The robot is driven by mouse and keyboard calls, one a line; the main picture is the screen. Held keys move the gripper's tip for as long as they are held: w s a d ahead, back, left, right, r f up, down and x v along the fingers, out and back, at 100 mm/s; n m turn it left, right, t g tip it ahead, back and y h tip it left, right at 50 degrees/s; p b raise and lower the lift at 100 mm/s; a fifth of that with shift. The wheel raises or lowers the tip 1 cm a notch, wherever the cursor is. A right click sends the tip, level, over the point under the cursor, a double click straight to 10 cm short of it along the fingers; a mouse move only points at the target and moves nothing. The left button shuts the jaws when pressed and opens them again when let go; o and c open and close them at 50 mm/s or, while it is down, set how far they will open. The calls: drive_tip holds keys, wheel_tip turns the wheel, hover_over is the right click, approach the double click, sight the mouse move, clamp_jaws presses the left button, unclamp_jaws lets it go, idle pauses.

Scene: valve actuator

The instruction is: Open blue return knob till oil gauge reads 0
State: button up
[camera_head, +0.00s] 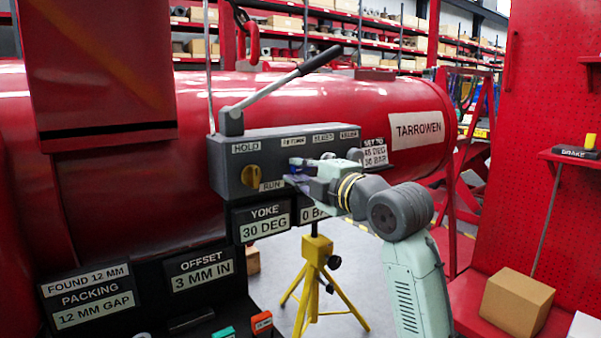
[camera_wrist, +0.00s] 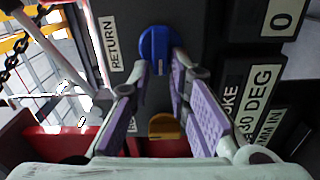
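The blue return knob (camera_wrist: 158,48) sits on the dark panel face beside the RETURN label (camera_wrist: 113,44) in the wrist view. In the head view my gripper mostly hides it. My gripper (camera_wrist: 160,72) is open, its purple-padded fingers apart, with the knob at the gap between their tips. I cannot tell whether they touch it. In the head view my gripper (camera_head: 308,175) is at the front of the grey valve box (camera_head: 225,165). The oil gauge plate (camera_head: 311,214) shows "0 BA", its right end hidden by my arm; a 0 also shows in the wrist view (camera_wrist: 282,20).
A yellow knob (camera_head: 251,175) lies left of my gripper, between HOLD and RUN. A hand lever (camera_head: 285,80) rises above the box. The yoke plate (camera_head: 265,221) reads 30 DEG. A sign (camera_head: 374,154) reads set to 45 DEG, 30 BAR. A yellow tripod (camera_head: 317,250) stands below.

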drive_tip(key=shift+o, duration=1.3)
drive_tip(key=shift+d, duration=0.1)
drive_tip(key=v, duration=1.2)
